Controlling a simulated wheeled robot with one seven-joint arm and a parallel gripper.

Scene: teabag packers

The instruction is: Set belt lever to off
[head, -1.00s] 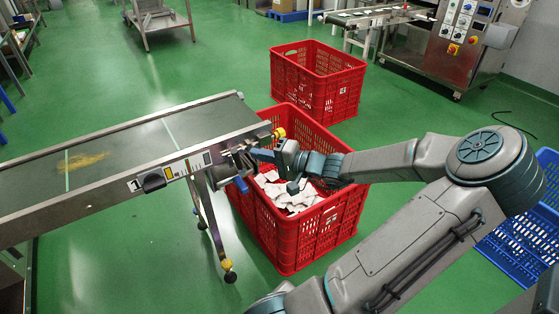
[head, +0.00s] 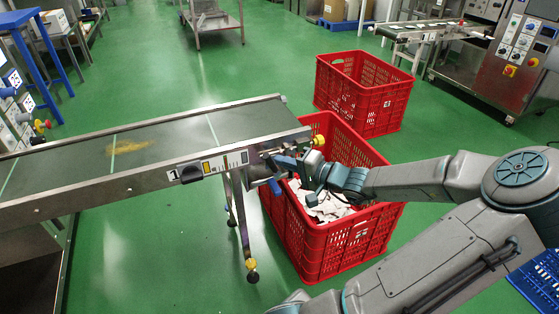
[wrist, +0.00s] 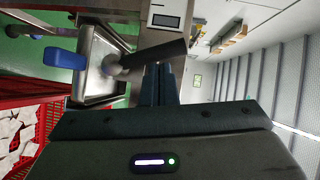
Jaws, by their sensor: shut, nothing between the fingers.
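The conveyor (head: 170,130) has a panel marked 1 on its near side, and a metal control box stands at its right end. In the wrist view the box is a shallow metal recess (wrist: 92,88) holding a lever with a grey hub and a dark cylindrical grip (wrist: 155,55). A blue handle (wrist: 65,59) sticks out at the box's other end; it also shows pointing down in the head view (head: 275,187). My gripper (wrist: 158,85) is shut and empty, with its fingertips close to the dark grip. Contact cannot be told. In the head view my gripper (head: 283,161) partly hides the box.
A red crate (head: 345,245) with white packets stands below my gripper, beside the conveyor end. Another red crate (head: 365,110) stands behind it. A blue crate (head: 540,280) is at the right. A thin conveyor leg (head: 242,225) stands left of the near crate. Green floor is open behind.

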